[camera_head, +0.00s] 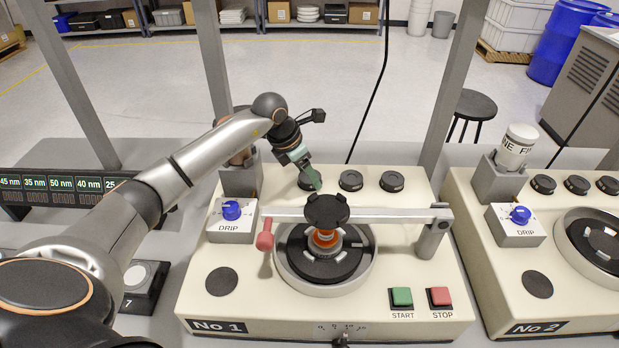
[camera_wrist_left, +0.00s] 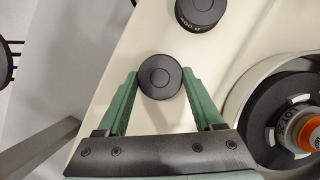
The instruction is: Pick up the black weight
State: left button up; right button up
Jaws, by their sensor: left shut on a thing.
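A black weight (camera_wrist_left: 160,77), round with a raised centre, sits between my left gripper's green fingertips in the left wrist view. My left gripper (camera_wrist_left: 160,84) is shut on it. In the head view the left gripper (camera_head: 312,184) reaches down at the back left of machine No 1, and its fingers partly hide the weight. I cannot tell whether the weight still touches the machine top. Two more black weights, a middle one (camera_head: 351,180) and a right one (camera_head: 391,181), stand in the same row. The right gripper is not in view.
Machine No 1 (camera_head: 205,290) has a grey swing arm (camera_head: 385,215) with a red knob (camera_head: 265,236) across its round plate. A black disc (camera_head: 326,210) stands above an orange part there. A blue DRIP dial (camera_head: 232,211) is left of the gripper. Machine No 2 (camera_head: 510,285) stands to the right.

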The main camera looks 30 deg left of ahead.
pick_arm(q)
jog(key=shift+r, duration=0.2)
jog(key=shift+w+r, duration=0.1)
jog(key=shift+r, duration=0.55)
jog(key=s+d+r, duration=0.3)
jog(key=s+r, duration=1)
jog(key=r, duration=0.1)
jog(key=shift+s+d+r, duration=0.15)
jog(key=shift+s+r, duration=0.05)
jog(key=shift+s, duration=0.2)
